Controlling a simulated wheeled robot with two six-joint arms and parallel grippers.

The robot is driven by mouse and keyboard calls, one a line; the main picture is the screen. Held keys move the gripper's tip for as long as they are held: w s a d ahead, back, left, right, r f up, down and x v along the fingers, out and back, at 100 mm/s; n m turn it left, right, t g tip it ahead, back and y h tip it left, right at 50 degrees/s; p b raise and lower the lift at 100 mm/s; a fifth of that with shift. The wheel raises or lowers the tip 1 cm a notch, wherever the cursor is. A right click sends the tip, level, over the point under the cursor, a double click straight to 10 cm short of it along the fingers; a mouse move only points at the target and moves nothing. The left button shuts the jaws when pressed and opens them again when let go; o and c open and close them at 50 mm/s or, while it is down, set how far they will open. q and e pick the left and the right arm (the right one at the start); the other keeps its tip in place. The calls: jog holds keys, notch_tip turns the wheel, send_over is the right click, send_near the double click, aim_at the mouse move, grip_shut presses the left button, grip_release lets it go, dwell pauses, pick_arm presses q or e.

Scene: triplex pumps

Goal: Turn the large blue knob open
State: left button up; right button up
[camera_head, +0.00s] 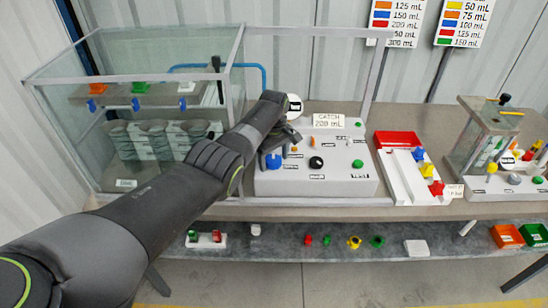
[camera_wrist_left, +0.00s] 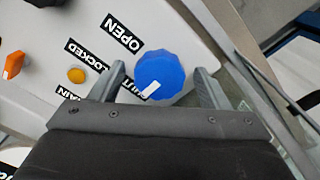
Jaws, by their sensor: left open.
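The large blue knob (camera_head: 273,161) is at the left of the light grey control panel (camera_head: 330,185). In the left wrist view the blue knob (camera_wrist_left: 162,72) is faceted, with a white mark at its lower left edge. The mark faces a partly covered label that seems to read SHUT; the OPEN label (camera_wrist_left: 123,33) lies up and left of the knob. My left gripper (camera_head: 275,150) is over the knob. In the wrist view its open fingers (camera_wrist_left: 160,82) stand on either side of the knob; I cannot tell whether they touch it. My right gripper is not in view.
The panel also carries a black knob (camera_head: 316,162), a green button (camera_head: 357,163) and small orange and yellow parts. A glass tank (camera_head: 130,110) stands left. A white tray (camera_head: 400,180) with coloured pieces and another pump unit (camera_head: 490,140) stand right.

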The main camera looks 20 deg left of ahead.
pick_arm(q)
jog(key=c, duration=1)
jog(key=shift+m, duration=0.3)
jog(key=m+p, duration=0.1)
jog(key=m, duration=0.2)
jog(key=shift+r, duration=0.1)
jog(key=m, duration=0.4)
jog(key=shift+a+m, duration=0.15)
jog(key=shift+m, duration=0.25)
jog(key=m, duration=0.4)
jog(key=shift+m, duration=0.3)
jog(key=shift+a+m, duration=0.1)
jog(key=shift+m, duration=2.4)
